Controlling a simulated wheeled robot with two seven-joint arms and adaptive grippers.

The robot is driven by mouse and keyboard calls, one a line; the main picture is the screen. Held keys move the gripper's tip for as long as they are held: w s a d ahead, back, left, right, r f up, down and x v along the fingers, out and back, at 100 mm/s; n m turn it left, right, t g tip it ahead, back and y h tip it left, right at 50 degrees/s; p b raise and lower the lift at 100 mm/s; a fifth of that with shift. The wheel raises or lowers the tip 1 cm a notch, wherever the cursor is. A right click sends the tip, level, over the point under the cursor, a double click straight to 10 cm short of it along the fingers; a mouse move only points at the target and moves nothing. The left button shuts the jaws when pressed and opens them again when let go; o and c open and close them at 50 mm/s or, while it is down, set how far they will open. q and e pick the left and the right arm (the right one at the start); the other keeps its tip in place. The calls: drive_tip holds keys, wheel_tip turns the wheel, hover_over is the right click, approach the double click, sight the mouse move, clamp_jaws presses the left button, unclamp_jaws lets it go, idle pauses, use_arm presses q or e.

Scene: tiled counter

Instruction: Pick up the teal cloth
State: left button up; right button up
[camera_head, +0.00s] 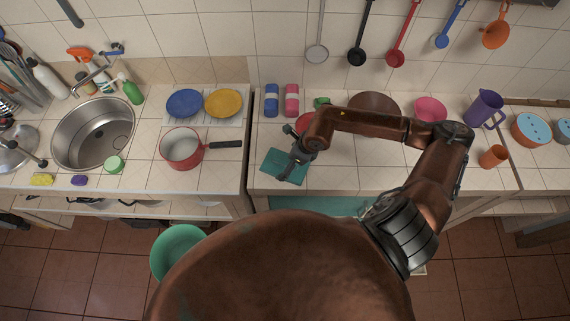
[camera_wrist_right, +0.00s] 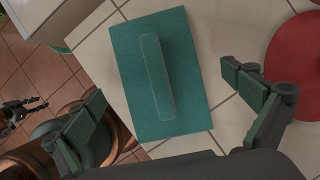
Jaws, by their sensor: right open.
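The teal cloth (camera_head: 272,167) lies flat on the tiled counter near its front edge, left of the middle of the head view. In the right wrist view the cloth (camera_wrist_right: 134,62) is a teal rectangle with a raised long strip along its middle. My right gripper (camera_head: 287,174) is over the cloth and hides part of it. In the wrist view its two fingers stand wide apart, one on each side of the picture, with the cloth between and beyond them and nothing held.
A red round thing (camera_wrist_right: 297,65) lies beside the cloth, partly behind my arm in the head view. Blue (camera_head: 271,101) and pink (camera_head: 291,101) items stand behind. A red pan (camera_head: 182,148) sits left across a gap. A green bucket (camera_head: 176,252) stands on the floor.

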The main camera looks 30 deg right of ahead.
drive_tip(key=shift+x, duration=1)
drive_tip(key=shift+a, duration=0.1)
drive_tip(key=c, duration=1.4)
use_arm(q)
drive_tip(key=shift+w+r, duration=0.2)
drive_tip(key=shift+w, duration=0.15)
use_arm(e)
drive_tip(key=shift+o, duration=0.2)
